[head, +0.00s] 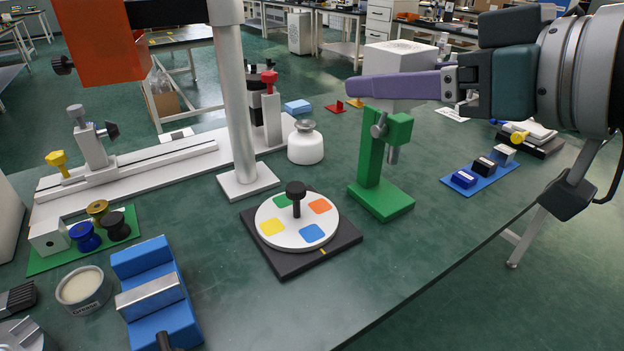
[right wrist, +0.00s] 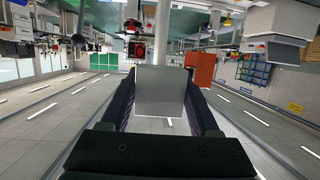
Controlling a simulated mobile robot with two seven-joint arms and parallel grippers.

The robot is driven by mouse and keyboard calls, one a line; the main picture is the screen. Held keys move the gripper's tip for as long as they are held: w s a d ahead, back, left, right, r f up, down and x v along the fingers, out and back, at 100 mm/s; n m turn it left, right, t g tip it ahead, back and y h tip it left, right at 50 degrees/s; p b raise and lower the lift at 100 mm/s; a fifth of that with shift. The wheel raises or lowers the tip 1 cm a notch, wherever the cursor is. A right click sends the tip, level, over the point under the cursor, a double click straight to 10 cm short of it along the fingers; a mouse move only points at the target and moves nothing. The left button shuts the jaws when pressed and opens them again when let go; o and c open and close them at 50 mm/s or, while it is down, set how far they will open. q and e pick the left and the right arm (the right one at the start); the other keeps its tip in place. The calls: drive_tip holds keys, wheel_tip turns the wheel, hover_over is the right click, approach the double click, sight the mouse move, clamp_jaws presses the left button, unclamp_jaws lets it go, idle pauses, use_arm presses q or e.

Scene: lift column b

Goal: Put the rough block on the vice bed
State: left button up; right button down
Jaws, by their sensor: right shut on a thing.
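The rough block (head: 400,57) is a plain light-grey block at the upper right of the head view. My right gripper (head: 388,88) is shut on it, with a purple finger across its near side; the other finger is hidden. The block (right wrist: 160,90) also shows between both fingers in the right wrist view. It is held above the bench, behind and above the green stand. The vice (head: 158,292) is blue with a grey metal bar across it, at the lower left of the head view, far from the block. My left gripper is not in view.
A green stand (head: 384,190) rises just below the held block. A colour-patched disc (head: 277,231) with a black knob and a white column (head: 233,100) stand between block and vice. A grease tub (head: 84,290) and a spool tray (head: 70,258) are beside the vice. The front right bench is clear.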

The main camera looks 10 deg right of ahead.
drive_tip(key=h+b, duration=0.1)
drive_tip(key=b, duration=0.9)
hover_over(349, 288)
wheel_tip(349, 288, down, 11)
use_arm(q)
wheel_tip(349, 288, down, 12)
drive_tip(key=shift+p, duration=0.3)
use_arm(e)
drive_tip(key=shift+f+m, duration=0.1)
drive_tip(key=shift+m, duration=0.3)
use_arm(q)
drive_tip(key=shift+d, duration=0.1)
use_arm(e)
wheel_tip(349, 288, down, 15)
drive_tip(key=b, duration=0.6)
drive_tip(key=shift+b, duration=0.4)
use_arm(q)
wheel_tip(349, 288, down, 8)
drive_tip(key=b, duration=0.1)
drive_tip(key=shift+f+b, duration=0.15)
drive_tip(key=shift+b, duration=0.15)
use_arm(e)
drive_tip(key=shift+f, duration=2.3)
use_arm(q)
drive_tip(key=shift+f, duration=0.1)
use_arm(e)
drive_tip(key=shift+f, duration=0.2)
drive_tip(key=shift+c, duration=0.6)
unclamp_jaws()
